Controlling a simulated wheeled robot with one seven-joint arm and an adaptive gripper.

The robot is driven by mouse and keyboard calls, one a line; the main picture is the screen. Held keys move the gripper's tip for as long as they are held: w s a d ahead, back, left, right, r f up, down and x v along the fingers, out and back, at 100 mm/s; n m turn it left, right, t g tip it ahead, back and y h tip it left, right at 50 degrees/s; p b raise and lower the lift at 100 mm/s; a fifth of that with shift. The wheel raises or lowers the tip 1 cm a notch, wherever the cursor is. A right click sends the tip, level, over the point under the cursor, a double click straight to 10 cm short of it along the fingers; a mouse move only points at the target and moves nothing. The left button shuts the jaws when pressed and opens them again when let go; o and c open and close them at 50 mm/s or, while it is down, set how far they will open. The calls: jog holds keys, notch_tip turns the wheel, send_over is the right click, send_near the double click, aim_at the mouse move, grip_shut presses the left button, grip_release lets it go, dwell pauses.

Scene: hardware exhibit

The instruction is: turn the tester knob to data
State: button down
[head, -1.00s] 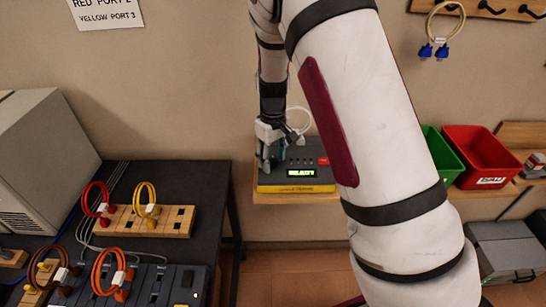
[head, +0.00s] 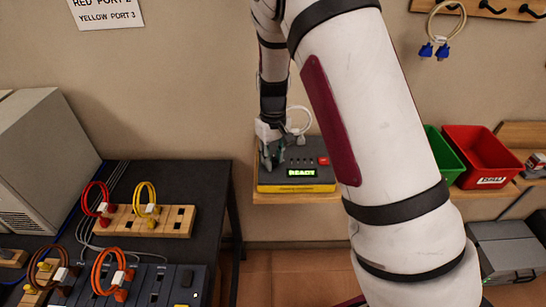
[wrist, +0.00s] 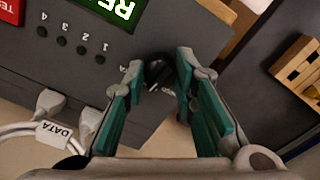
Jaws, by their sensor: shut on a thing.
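The tester (head: 310,188) is a dark grey box with a yellow lower edge on the wall shelf. Its green display reads READY. In the wrist view the tester (wrist: 105,85) shows upside down, with its black knob (wrist: 158,72) between my fingertips. A small pale mark shows beside the knob, but I cannot read the setting it points to. My gripper (head: 270,163) reaches down on the tester's left side; in the wrist view its teal-padded fingers (wrist: 160,80) are closed around the knob.
A red TEST button (wrist: 10,10) and several small dots numbered 1 to 4 are on the tester. White plugs and a cable tagged DATA (wrist: 55,132) are at its edge. Red (head: 480,150) and green bins stand right; a dark bench (head: 190,175) with cable loops is left.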

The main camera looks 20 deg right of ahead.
aim_at(273, 158)
jog(key=m, duration=0.4)
jog(key=shift+m, duration=2.1)
jog(key=c, duration=1.3)
grip_release()
notch_tip(273, 158, up, 12)
